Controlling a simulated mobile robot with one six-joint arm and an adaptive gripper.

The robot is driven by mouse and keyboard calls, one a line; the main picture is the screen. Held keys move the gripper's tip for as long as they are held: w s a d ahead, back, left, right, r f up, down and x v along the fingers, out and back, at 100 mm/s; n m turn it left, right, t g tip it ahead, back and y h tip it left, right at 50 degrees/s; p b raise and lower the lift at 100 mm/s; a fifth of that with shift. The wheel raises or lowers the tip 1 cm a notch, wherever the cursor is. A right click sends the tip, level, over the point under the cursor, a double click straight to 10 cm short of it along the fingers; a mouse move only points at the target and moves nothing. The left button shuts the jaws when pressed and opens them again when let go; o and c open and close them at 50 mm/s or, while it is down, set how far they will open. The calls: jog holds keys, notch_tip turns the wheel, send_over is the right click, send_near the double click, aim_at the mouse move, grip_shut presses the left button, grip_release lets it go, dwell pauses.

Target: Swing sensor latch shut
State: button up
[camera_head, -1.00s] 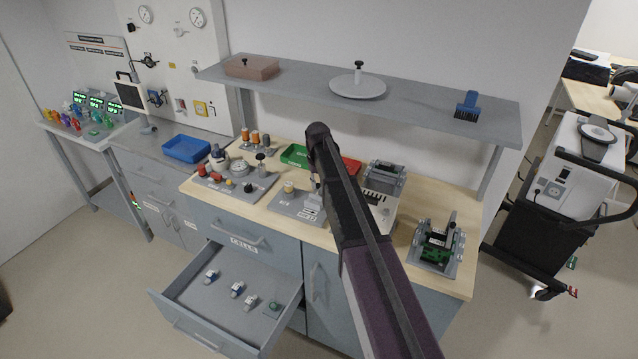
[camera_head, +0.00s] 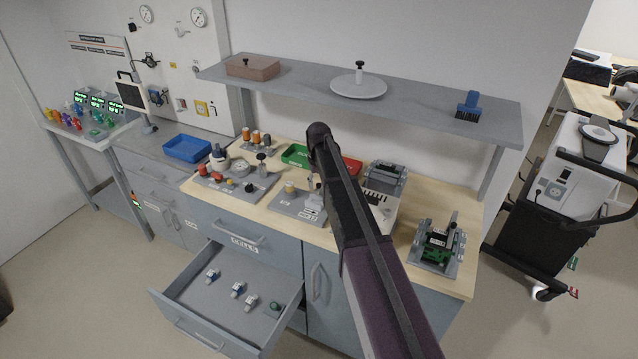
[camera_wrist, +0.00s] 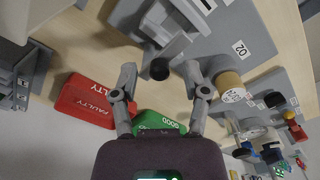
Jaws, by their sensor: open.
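Contact cannot be told. In the head view the grey plate (camera_head: 285,205) is partly behind my arm, which hides my gripper's fingers.
A tan-topped cylinder (camera_wrist: 230,85) stands beside the fixture. A red FAULTY bin (camera_wrist: 85,98) and green GOOD bin (camera_wrist: 158,122) are close by. A shelf (camera_head: 420,97) overhangs the bench. An open drawer (camera_head: 190,290) juts out in front. A green circuit board fixture (camera_head: 437,245) sits at right.

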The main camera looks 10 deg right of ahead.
jog(key=shift+n, duration=0.4)
jog(key=shift+s+d+n, duration=0.1)
jog(key=shift+d+n, duration=0.1)
jog(key=shift+n, duration=0.95)
jog(key=shift+s+d+n, duration=0.1)
jog(key=shift+d+n, duration=0.1)
jog(key=shift+n, duration=0.95)
jog(key=n, duration=0.2)
jog(key=d+n, duration=0.1)
jog(key=n, duration=0.1)
jog(key=shift+n, duration=0.4)
jog(key=shift+r+p, duration=0.35)
jog(key=shift+p, duration=0.05)
notch_tip(320, 180, up, 13)
jog(key=p, duration=1.3)
jog(key=s+m, duration=0.8)
jog(key=s, duration=0.9)
jog(key=s+f+m+b, duration=0.4)
jog(key=s+f+b, duration=0.6)
notch_tip(320, 180, down, 13)
jog(key=s+b, duration=0.1)
jog(key=b, duration=1.2)
jog(key=shift+s, duration=0.25)
